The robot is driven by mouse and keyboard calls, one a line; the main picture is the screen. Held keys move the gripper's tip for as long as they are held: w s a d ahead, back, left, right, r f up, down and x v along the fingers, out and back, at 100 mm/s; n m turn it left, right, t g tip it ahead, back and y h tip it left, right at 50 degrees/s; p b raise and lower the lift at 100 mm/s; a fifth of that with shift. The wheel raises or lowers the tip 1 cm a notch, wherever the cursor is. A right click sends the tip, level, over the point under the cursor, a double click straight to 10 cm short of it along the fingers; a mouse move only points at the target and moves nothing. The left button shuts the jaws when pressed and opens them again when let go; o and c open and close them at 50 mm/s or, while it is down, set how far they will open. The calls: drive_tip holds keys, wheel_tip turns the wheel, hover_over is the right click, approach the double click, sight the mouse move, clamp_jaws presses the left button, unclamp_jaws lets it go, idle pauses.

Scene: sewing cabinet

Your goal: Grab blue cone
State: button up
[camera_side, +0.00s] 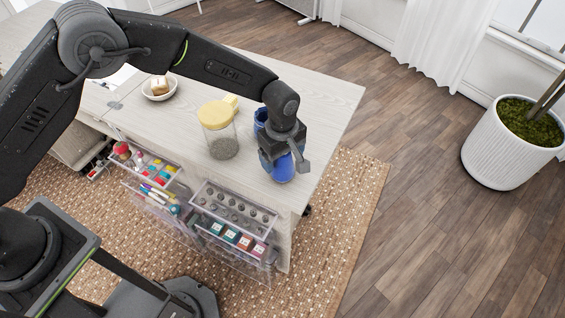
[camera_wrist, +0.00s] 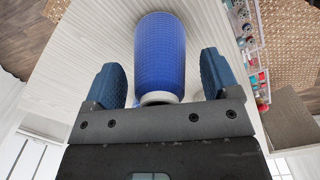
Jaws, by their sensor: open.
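The blue cone (camera_wrist: 160,55) is a spool wound with blue thread. In the wrist view it lies between the two open fingers of my gripper (camera_wrist: 160,80), with a gap on each side. Its pale end (camera_wrist: 160,98) is close to the gripper's palm. In the side view the blue cone (camera_side: 282,168) shows at the right end of the white table, partly hidden by my gripper (camera_side: 278,150). I cannot tell whether a finger touches it.
A white bowl (camera_side: 159,88) is farther left. Clear drawers with supplies (camera_side: 236,210) are open at the table's front. The table's right end is mostly clear.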

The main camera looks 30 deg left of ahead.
drive_tip(key=c, duration=1)
